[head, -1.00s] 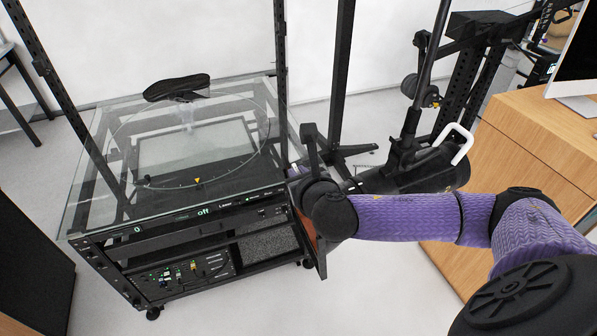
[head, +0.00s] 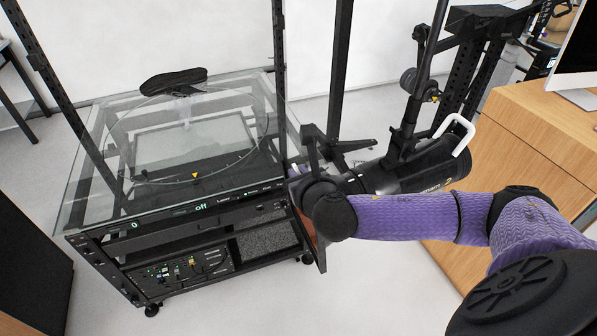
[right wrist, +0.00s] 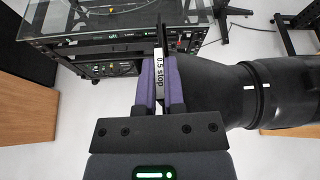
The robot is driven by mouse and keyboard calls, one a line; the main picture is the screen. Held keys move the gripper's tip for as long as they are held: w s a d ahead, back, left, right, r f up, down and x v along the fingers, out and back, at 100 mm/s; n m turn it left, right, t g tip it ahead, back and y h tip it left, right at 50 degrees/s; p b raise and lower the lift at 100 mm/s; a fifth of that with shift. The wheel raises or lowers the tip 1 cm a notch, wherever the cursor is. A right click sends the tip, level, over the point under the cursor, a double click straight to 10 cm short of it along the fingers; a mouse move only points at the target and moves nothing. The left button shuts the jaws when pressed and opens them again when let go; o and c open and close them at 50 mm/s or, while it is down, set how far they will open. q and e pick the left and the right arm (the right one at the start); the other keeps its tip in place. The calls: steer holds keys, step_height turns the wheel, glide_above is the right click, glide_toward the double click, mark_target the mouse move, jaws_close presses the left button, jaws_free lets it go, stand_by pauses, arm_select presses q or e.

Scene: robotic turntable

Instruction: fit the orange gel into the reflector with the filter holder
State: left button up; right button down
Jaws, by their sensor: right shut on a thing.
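My right gripper (right wrist: 158,92) is shut on a thin dark filter holder, seen edge-on, with a white label (right wrist: 159,70) reading "0.5 stop". In the head view, part of an orange-brown sheet in a dark frame (head: 319,250) shows below my right wrist; it looks like the orange gel in its holder. The black reflector (head: 425,172) lies tilted on its stand, right of the gripper. In the right wrist view, its wide front end (right wrist: 212,92) is right beside the held holder. I cannot tell whether they touch. My left gripper is not in view.
A wooden desk (head: 535,150) with a monitor (head: 578,60) is at right. Grey floor is free in front of the cart.

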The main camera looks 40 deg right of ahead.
steer(key=shift+f+b, duration=0.45)
steer(key=shift+f, duration=0.3)
steer(key=c, duration=0.7)
jaws_free()
steer(key=shift+o, duration=0.2)
steer(key=p+v, duration=0.1)
steer(key=v, duration=0.9)
steer(key=shift+d, duration=0.1)
